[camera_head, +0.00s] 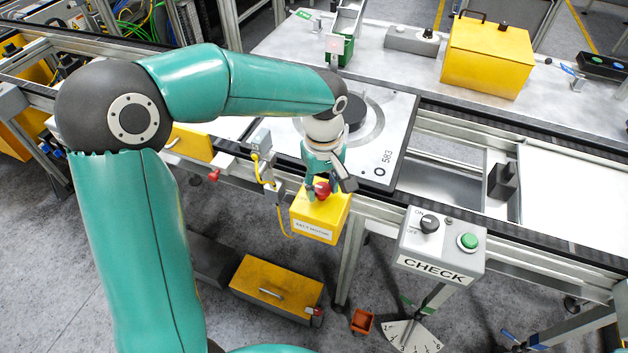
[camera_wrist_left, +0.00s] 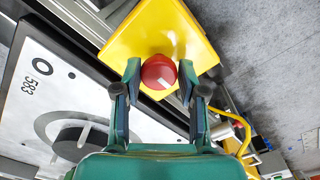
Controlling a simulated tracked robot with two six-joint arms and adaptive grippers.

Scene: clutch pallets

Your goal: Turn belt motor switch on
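The belt motor switch is a red round knob (camera_head: 322,190) on a yellow box (camera_head: 318,228) labelled "BELT MOTOR", mounted at the conveyor's front edge. In the left wrist view the knob (camera_wrist_left: 159,72) sits on the yellow box (camera_wrist_left: 166,33), with a pale mark on its face. My left gripper (camera_head: 327,184) is over the box. In the wrist view its fingers (camera_wrist_left: 160,80) are apart, one tip on each side of the knob, with small gaps showing. Whether the tips reach fully around the knob is hard to tell. My right gripper is not in view.
A grey CHECK box (camera_head: 440,246) with a black ON/OFF knob and green button stands to the right. A white pallet marked 583 (camera_head: 385,148) lies on the conveyor behind. A yellow cable (camera_head: 272,195) and a small red knob (camera_head: 214,175) are left of the switch box.

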